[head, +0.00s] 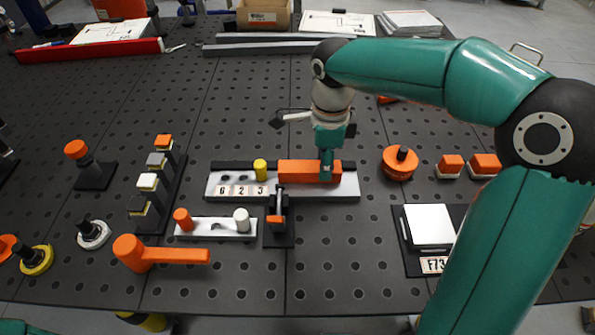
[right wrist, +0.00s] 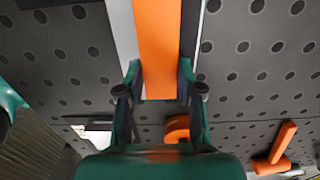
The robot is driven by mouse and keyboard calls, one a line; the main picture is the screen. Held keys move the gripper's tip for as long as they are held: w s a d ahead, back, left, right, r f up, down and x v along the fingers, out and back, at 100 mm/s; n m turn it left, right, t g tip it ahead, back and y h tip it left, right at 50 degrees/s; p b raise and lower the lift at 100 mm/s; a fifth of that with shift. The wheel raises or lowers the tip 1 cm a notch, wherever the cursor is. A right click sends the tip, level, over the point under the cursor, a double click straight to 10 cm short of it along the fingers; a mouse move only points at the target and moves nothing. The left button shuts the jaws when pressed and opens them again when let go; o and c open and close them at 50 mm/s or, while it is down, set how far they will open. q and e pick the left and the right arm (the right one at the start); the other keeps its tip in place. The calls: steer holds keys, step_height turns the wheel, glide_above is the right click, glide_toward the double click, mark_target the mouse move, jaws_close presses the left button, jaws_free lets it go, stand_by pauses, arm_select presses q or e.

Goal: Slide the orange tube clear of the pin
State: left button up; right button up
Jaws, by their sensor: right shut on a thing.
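The orange tube (head: 300,171) is a long square-sided piece lying along a pale plate (head: 347,190) on the dark perforated table. My right gripper (head: 326,174) points down and is shut on the tube near its right end. In the right wrist view the two fingers (right wrist: 160,88) straddle the tube (right wrist: 158,40). A short upright yellow pin (head: 260,170) stands just left of the tube's left end. I cannot tell whether any pin is inside the tube. My left gripper is not in view.
A small black stand with an orange handle (head: 275,219) stands in front of the plate. Left of it are a slotted white plate (head: 215,235) and an orange lever (head: 180,255). Right of the plate is an orange round piece (head: 397,170), with bare table between.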

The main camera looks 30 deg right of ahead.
steer(key=shift+s+d, duration=0.3)
steer(key=shift+d, duration=0.35)
steer(key=shift+d, duration=0.1)
steer(key=o, duration=1.3)
steer(key=shift+s, duration=0.1)
steer(key=shift+r, duration=0.1)
steer(key=shift+r+p, duration=2.9)
steer(key=shift+r, duration=0.55)
steer(key=shift+f, duration=0.1)
